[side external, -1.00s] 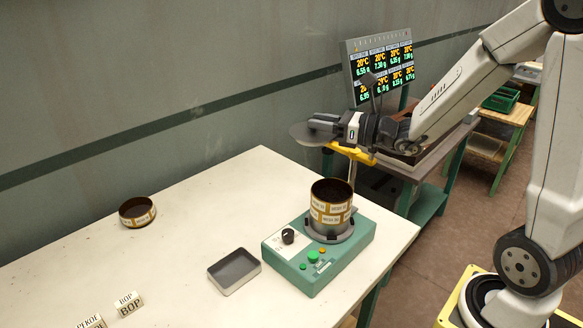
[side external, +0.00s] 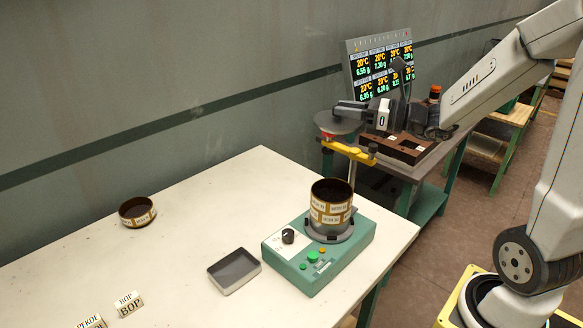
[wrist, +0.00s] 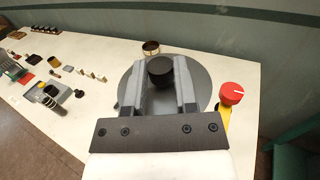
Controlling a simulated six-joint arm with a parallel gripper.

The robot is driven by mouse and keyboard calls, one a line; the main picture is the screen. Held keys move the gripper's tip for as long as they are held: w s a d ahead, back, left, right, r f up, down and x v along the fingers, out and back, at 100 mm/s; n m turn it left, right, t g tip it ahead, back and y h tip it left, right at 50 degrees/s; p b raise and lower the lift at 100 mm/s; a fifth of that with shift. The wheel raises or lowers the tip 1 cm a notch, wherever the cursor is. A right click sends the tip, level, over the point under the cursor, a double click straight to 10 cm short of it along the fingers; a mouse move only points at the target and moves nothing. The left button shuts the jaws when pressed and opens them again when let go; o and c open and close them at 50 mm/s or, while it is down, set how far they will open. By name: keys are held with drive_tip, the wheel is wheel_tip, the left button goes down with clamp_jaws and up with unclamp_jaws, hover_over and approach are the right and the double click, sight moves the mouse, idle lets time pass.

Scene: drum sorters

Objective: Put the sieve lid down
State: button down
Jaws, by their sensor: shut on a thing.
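My gripper (side external: 350,112) is shut on the black knob (wrist: 160,69) of the sieve lid. The sieve lid (side external: 340,124) is a flat grey disc, held roughly level in the air behind the sieve shaker. In the wrist view the lid (wrist: 202,84) spreads out beneath both fingers, with the knob between them. The stack of brass sieves (side external: 331,198) stands upright on the green shaker (side external: 318,262), its top open and dark inside. The lid is apart from the stack.
The shaker's yellow clamp bar (side external: 350,152) with its red knob (wrist: 231,93) is close to the lid. A brass sieve (side external: 137,212), a grey tray (side external: 234,271) and grade signs (side external: 129,305) stand on the white table (side external: 215,205). A side table holds a brown box (side external: 405,148).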

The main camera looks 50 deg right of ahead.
wheel_tip(320, 180, down, 13)
idle(0.8)
drive_tip(key=shift+f, duration=2.05)
drive_tip(key=shift+f, duration=0.15)
drive_tip(key=shift+c, duration=2)
unclamp_jaws()
drive_tip(key=v, duration=0.8)
drive_tip(key=shift+w, duration=0.1)
